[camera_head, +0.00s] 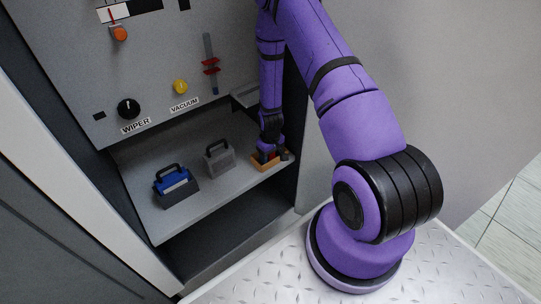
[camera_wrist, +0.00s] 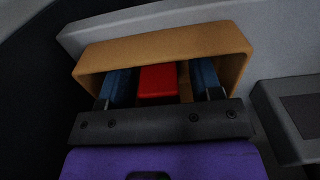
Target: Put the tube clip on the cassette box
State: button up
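My gripper (camera_wrist: 160,88) reaches down into a small orange tray (camera_wrist: 160,52) in the wrist view. Its two blue fingers are apart, one on each side of a red block, likely the tube clip (camera_wrist: 158,80), with a narrow gap on both sides. The lower part of the red block is hidden. A blue box with a dark handle and pale label (camera_head: 174,189) and a grey handled box (camera_head: 219,160) stand upright on the shelf; which is the cassette box is unclear.
The shelf (camera_head: 205,195) sits in a cabinet recess under a panel with a black WIPER knob (camera_head: 129,109), a yellow VACUUM knob (camera_head: 180,87) and a slotted strip with red pieces (camera_head: 210,67). The right cabinet wall is close to my arm. Shelf front is clear.

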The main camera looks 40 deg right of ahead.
jog(key=shift+r, duration=0.1)
jog(key=s+a+r+t, duration=0.1)
jog(key=a+r, duration=0.1)
jog(key=r, duration=1.1)
jog(key=s+a+r+t, duration=0.1)
jog(key=s+a+r, duration=0.1)
jog(key=r, duration=1.2)
jog(key=s+a+r, duration=0.1)
jog(key=a+r, duration=0.2)
jog(key=r, duration=1)
jog(key=s+a+r+t, duration=0.1)
jog(key=s+a+r, duration=0.2)
jog(key=s+r, duration=0.5)
jog(key=s+a+r+t, duration=0.2)
jog(key=s+r, duration=0.6)
jog(key=s, duration=0.6)
jog(key=shift+a, duration=0.55)
jog(key=shift+w+r, duration=0.1)
